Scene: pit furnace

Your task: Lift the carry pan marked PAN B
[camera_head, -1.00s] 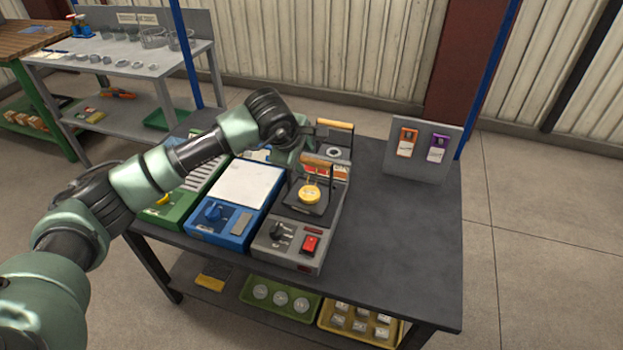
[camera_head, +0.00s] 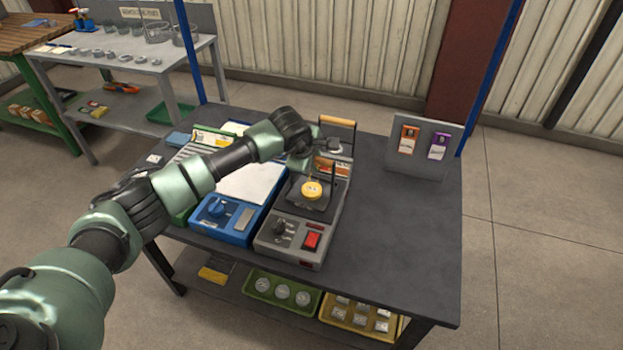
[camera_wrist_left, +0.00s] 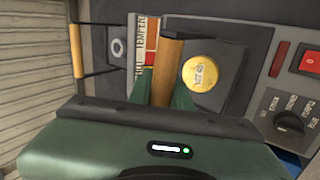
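Two carry pans with wooden handles stand on the dark bench. The near pan (camera_head: 325,205) is a dark tray holding a round yellow disc (camera_head: 312,190), on a grey unit; it also shows in the wrist view (camera_wrist_left: 215,88). The PAN B mark cannot be read on either. My left gripper (camera_wrist_left: 164,86) is at the near pan's wooden handle (camera_wrist_left: 170,50), with one green finger on each side. Whether the fingers press on it cannot be told. In the head view my wrist hides that handle. My right gripper is out of view.
A grey unit with a knob and red switch (camera_head: 312,240) and a blue unit (camera_head: 216,217) fill the bench's near left. A grey panel with orange and purple tags (camera_head: 423,165) stands at the right. The bench's right front (camera_head: 400,235) is clear.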

